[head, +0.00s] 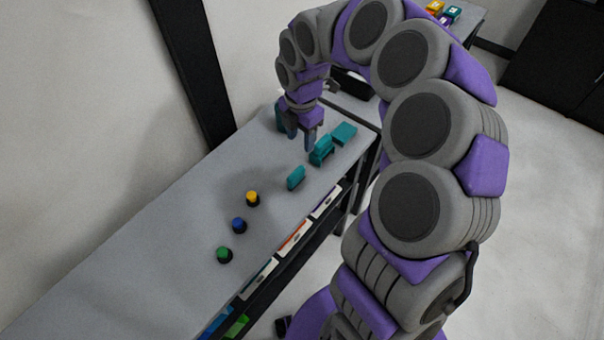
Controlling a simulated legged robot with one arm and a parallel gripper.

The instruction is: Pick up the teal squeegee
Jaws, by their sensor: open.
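Several teal items are on the grey workbench (180,215) in the head view. A small teal block-like piece (296,178) lies nearest the coloured knobs. A larger teal piece (321,151) stands beside my gripper, with a flat teal piece (344,133) behind it to the right. Another teal item (279,117) is partly hidden behind my gripper. I cannot tell for sure which of them is the squeegee. My gripper (302,143) points down over the far end of the bench, fingers apart, just left of the larger teal piece. I see nothing held between the fingers.
Yellow (252,198), blue (239,225) and green (223,254) capped items stand mid-bench. Labelled drawers or bins line the bench's front side. A wall with a black post (193,70) rises behind. The bench's near left part is clear.

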